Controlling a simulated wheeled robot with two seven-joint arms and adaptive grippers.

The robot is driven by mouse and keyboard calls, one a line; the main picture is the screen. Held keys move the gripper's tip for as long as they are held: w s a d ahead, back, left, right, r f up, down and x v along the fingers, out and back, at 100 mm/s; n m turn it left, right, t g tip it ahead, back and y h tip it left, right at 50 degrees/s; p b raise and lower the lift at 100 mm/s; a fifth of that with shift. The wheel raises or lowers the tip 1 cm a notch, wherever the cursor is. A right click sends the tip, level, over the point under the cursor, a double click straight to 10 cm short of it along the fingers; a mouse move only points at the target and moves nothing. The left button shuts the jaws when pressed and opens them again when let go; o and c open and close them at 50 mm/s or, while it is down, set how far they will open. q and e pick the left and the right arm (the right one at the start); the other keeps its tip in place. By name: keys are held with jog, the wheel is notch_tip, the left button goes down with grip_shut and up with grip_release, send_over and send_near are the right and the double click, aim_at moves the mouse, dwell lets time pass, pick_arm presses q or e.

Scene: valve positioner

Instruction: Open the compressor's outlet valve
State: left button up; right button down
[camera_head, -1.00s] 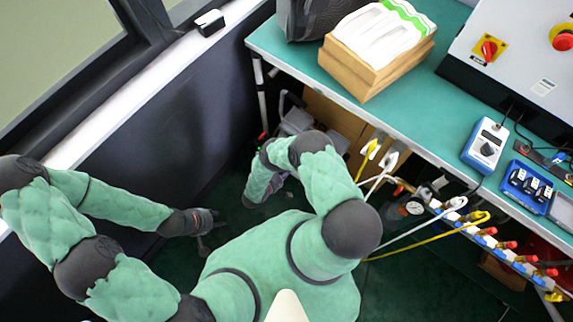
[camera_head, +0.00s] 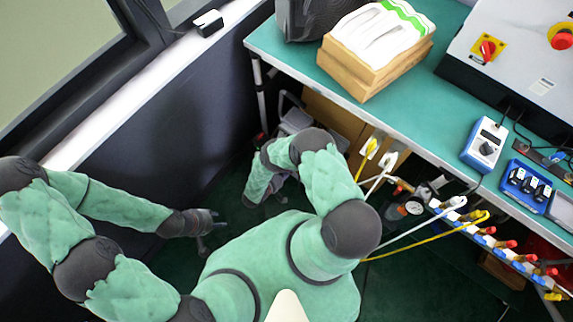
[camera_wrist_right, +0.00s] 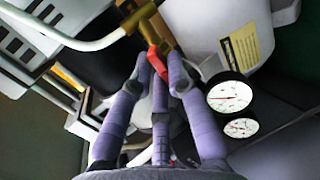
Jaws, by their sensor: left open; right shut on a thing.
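In the right wrist view, a red valve handle (camera_wrist_right: 155,58) sits below a brass fitting (camera_wrist_right: 145,18). The fingers of my right gripper (camera_wrist_right: 160,68) are closed around this handle. A white rounded body with a yellow label (camera_wrist_right: 244,48), apparently the compressor, is just to the right, with two round gauges (camera_wrist_right: 229,94) below it. In the head view, grey parts of a machine (camera_head: 297,119) show under the bench, and my right arm mostly hides my right gripper and the valve. My left gripper (camera_head: 208,222) is open and empty, low at the left, away from the machine.
The green bench (camera_head: 335,75) overhangs the machine and carries a box of white items (camera_head: 378,45). A manifold with red and blue valves (camera_head: 485,237), hoses (camera_head: 420,230) and a gauge (camera_head: 414,207) is at the right. A dark wall (camera_head: 175,110) bounds the left.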

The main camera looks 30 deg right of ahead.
jog(key=c, duration=1.2)
grip_release()
jog(key=v, duration=1.2)
jog(key=shift+f, duration=0.1)
